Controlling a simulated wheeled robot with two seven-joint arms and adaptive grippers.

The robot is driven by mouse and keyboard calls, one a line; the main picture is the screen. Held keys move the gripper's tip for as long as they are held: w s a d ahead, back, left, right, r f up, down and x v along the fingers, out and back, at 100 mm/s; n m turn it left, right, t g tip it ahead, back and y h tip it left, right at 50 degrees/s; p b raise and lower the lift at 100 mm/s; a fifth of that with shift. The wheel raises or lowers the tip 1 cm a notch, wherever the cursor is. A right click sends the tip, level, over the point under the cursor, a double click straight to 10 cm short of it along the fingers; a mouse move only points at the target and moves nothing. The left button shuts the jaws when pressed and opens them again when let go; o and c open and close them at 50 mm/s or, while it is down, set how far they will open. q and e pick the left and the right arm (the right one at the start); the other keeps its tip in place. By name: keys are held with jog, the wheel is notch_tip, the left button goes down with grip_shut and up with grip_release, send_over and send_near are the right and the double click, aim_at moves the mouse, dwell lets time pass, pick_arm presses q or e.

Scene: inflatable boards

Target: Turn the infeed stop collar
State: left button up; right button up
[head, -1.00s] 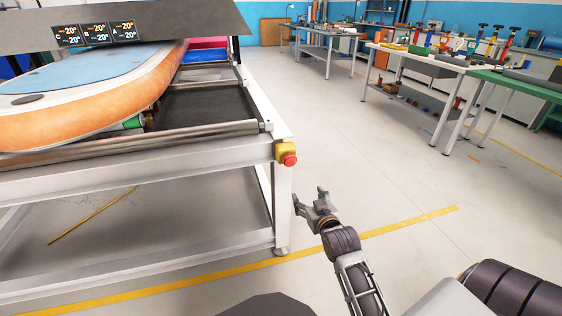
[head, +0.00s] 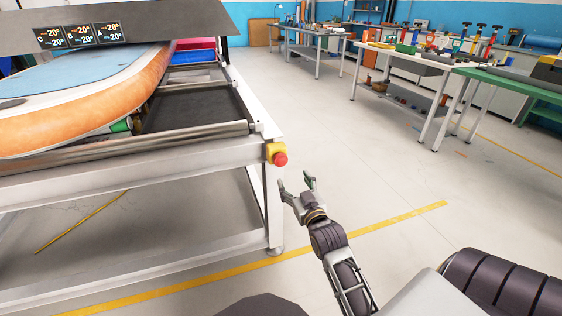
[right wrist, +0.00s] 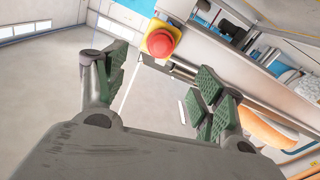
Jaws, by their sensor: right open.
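A red round stop button (head: 280,159) sits on a yellow box (head: 270,150) at the near right corner of the machine's white frame. In the right wrist view the red button (right wrist: 161,41) and its yellow plate (right wrist: 149,55) show ahead, between the two fingers. I cannot make out a separate collar. My right gripper (head: 296,181) is open and empty, below and slightly right of the button, apart from it. Its green-padded fingers (right wrist: 160,75) are spread wide in the right wrist view. My left gripper is not in view.
The white machine frame (head: 150,170) carries a roller (head: 180,143) and an orange-edged inflatable board (head: 95,113). A dark display panel (head: 180,22) hangs above. Worktables with tools (head: 405,59) stand at the back right. The floor (head: 330,125) right of the machine is clear.

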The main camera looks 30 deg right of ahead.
aim_at(283, 163)
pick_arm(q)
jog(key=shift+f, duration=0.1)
pick_arm(e)
jog(key=shift+w, duration=0.15)
jog(key=shift+b+x, duration=0.95)
jog(key=shift+x, duration=2.25)
jog(key=shift+b+x, duration=0.6)
jog(key=shift+x, duration=1.5)
jog(key=shift+b+x, duration=0.3)
jog(key=shift+x, duration=0.6)
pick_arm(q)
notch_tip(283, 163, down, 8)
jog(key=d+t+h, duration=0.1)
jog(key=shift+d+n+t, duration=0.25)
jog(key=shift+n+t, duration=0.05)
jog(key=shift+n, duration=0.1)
pick_arm(e)
jog(key=shift+w+d+f, duration=0.1)
jog(key=shift+w+d, duration=0.15)
jog(key=shift+w, duration=0.25)
